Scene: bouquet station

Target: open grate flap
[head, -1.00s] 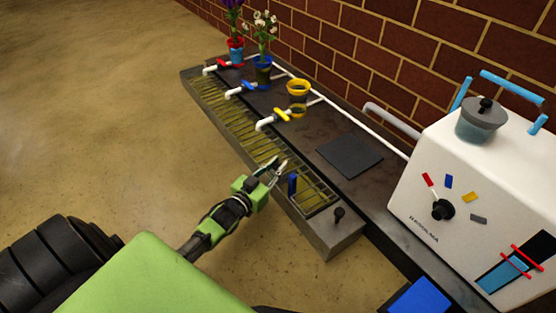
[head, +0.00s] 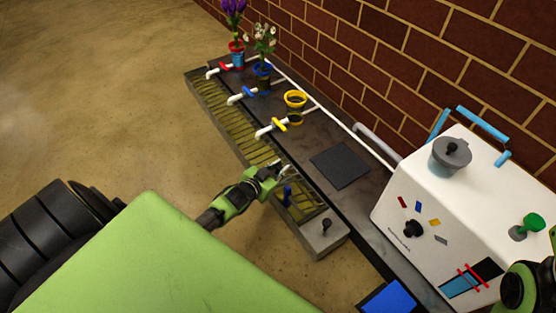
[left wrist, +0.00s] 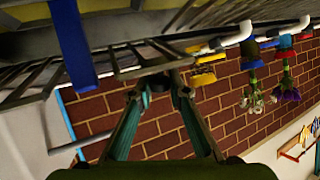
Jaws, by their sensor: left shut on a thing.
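The grate flap (head: 307,207) is a dark barred panel at the near end of the long trough, with an upright blue tab (head: 288,191) on it. My left gripper (head: 284,170) is at the flap's far end, just beyond the blue tab. In the left wrist view, its fingers (left wrist: 160,92) close at a grey barred edge of the grate (left wrist: 150,67). The blue tab (left wrist: 73,45) hangs to the left there, apart from the fingers. I cannot tell how far the flap is raised.
White pipes with red, blue and yellow valves (head: 279,125) overhang the trough. Potted flowers (head: 262,72) and a yellow-rimmed pot (head: 295,100) stand behind. A white machine (head: 430,210) is at the right. A black knob (head: 326,226) stands at the trough's near end.

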